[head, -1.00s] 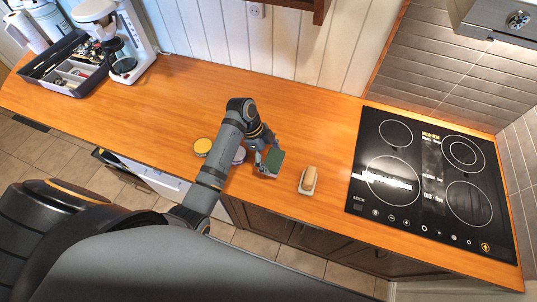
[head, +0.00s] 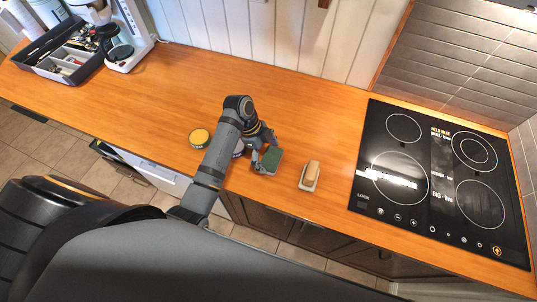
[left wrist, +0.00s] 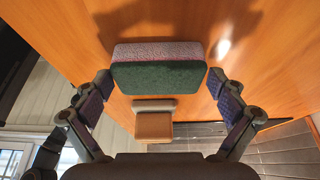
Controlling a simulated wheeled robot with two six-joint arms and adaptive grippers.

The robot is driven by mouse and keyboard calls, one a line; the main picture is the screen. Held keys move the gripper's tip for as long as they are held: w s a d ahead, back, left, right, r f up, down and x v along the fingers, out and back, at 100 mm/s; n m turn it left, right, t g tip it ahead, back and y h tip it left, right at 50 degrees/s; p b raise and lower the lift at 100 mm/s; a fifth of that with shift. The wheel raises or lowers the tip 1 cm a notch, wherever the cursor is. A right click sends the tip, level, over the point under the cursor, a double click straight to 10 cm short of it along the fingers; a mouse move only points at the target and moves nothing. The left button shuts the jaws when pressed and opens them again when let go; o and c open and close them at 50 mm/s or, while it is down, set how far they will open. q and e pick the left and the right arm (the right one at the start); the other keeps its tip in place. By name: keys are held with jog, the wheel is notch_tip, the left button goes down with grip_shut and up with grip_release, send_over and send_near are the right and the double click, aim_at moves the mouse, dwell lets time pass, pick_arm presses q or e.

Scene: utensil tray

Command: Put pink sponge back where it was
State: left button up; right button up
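The sponge (head: 272,157) has a green layer and a pink layer. In the head view its green side faces up, left of the wooden-topped block. In the left wrist view the sponge (left wrist: 158,76) sits between the two fingers, pink layer on the far side. The left gripper also shows in the left wrist view (left wrist: 160,84). My right gripper is not in view.
The wooden-topped block (head: 311,172) on a pale base stands close by on the counter (head: 310,120). A yellow-topped tin (head: 199,136) and a partly hidden purple one (head: 239,148) are near my arm. A cooktop (head: 440,180) lies right; a utensil tray (head: 75,72) and coffee maker (head: 125,40) are far left.

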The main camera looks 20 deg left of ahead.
pick_arm(q)
jog(key=shift+r, duration=0.1)
jog(key=shift+w+a+r, duration=0.1)
jog(key=shift+r, duration=0.2)
jog(key=p+v, duration=0.2)
jog(key=v, duration=0.9)
jog(key=shift+r, duration=0.35)
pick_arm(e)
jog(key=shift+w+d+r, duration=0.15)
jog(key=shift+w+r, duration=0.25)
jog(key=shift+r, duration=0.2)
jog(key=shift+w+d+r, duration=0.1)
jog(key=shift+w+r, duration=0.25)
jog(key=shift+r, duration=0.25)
pick_arm(q)
jog(key=shift+f, duration=0.1)
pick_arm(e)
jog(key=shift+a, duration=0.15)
